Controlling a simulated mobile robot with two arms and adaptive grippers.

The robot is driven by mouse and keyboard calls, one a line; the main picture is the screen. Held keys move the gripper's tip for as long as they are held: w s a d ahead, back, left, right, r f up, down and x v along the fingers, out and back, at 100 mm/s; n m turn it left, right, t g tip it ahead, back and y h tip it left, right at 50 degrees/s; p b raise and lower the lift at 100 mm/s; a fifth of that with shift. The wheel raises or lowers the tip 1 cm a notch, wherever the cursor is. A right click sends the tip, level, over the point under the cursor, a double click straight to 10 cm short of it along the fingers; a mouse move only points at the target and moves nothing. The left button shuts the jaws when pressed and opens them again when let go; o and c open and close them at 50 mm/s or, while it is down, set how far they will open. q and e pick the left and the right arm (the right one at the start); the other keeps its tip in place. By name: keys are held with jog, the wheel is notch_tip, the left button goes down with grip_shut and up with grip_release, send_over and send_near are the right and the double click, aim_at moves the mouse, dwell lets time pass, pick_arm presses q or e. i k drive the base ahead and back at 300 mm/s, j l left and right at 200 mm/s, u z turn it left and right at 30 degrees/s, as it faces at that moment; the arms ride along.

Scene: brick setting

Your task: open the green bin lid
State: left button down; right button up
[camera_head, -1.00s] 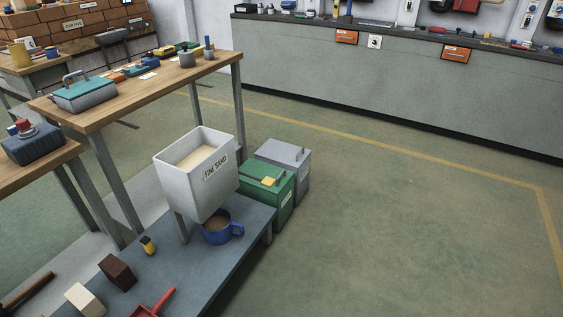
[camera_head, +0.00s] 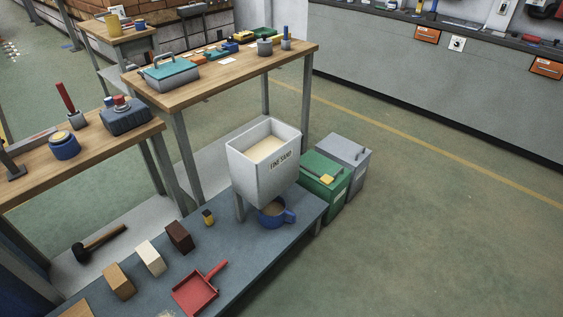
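The green bin (camera_head: 328,190) stands on the floor at the right end of the low blue-grey bench. Its green lid (camera_head: 316,167) looks closed, with a small yellow handle or block (camera_head: 327,180) on top near the front. A grey bin (camera_head: 351,152) stands close beside it on the right. The white fine sand hopper (camera_head: 262,172) stands in front and to the left, hiding part of the green bin's left side. Neither of my grippers shows in the head view.
The low bench (camera_head: 252,247) holds a blue mug (camera_head: 271,216) under the hopper, a red dustpan (camera_head: 195,295) and several blocks. A wooden worktable (camera_head: 215,66) stands behind. The floor (camera_head: 440,220) to the right of the bins is clear.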

aim_at(315, 161)
jog(key=i+l+u, duration=0.25)
jog(key=u, duration=0.15)
jog(key=i+l+u, duration=0.15)
jog(key=l+u, duration=0.25)
jog(key=i+l+u, duration=0.15)
jog(key=l+u, duration=0.2)
jog(key=i+l+u, duration=0.1)
jog(key=l+u, duration=0.7)
